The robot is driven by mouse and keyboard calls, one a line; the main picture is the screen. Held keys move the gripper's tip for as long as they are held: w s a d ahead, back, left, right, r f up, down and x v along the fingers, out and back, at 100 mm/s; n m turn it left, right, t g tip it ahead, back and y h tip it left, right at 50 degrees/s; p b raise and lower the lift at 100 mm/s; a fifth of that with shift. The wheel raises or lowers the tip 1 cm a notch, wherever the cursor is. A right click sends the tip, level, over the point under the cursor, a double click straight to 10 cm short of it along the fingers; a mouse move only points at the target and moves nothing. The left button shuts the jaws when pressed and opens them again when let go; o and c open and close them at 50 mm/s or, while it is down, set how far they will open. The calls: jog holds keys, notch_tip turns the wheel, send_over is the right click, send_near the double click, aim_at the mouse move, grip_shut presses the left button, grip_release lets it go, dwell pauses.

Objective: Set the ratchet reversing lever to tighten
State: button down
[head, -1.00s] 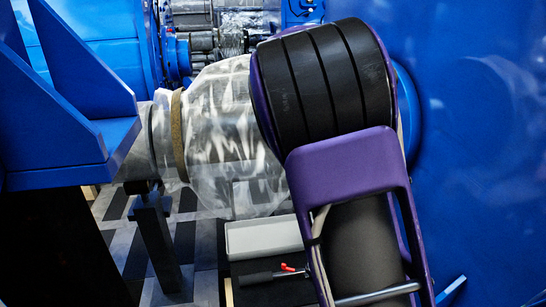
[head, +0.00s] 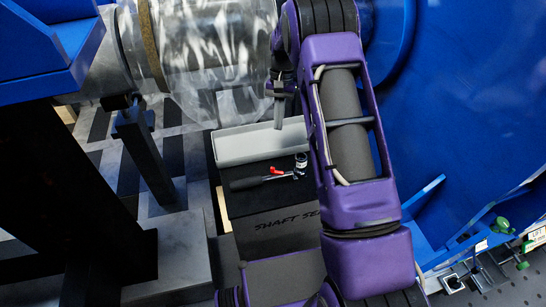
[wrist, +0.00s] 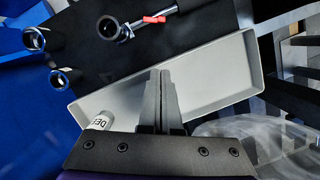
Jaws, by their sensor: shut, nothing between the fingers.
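The ratchet (head: 262,181) lies on a black surface, with a dark handle to the left and a shiny shaft to the right. Its red reversing lever (head: 277,171) sits near the head end. In the wrist view the red lever (wrist: 153,19) shows at the top, beyond my fingertips and apart from them. My gripper (head: 279,122) is shut and empty, pointing down over the grey tray. In the wrist view my gripper (wrist: 160,72) shows its fingers together. Which way the lever is set cannot be told.
The grey tray (head: 262,155) lies beyond the ratchet; a white labelled cylinder (wrist: 103,113) is at its edge. Dark sockets (wrist: 35,38) stand left in the wrist view. A plastic-wrapped shaft (head: 200,60) and blue housing (head: 470,100) flank my arm.

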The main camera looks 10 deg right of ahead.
jog(key=x, duration=0.9)
jog(key=shift+f+b, duration=0.35)
jog(key=shift+b, duration=0.05)
jog(key=s, duration=0.1)
jog(key=s+a, duration=0.1)
jog(key=shift+s+a+f, duration=0.1)
jog(key=shift+s+a, duration=0.05)
jog(key=shift+s, duration=0.2)
jog(key=shift+s+a, duration=0.3)
jog(key=shift+s, duration=0.25)
jog(key=shift+d+f, duration=0.1)
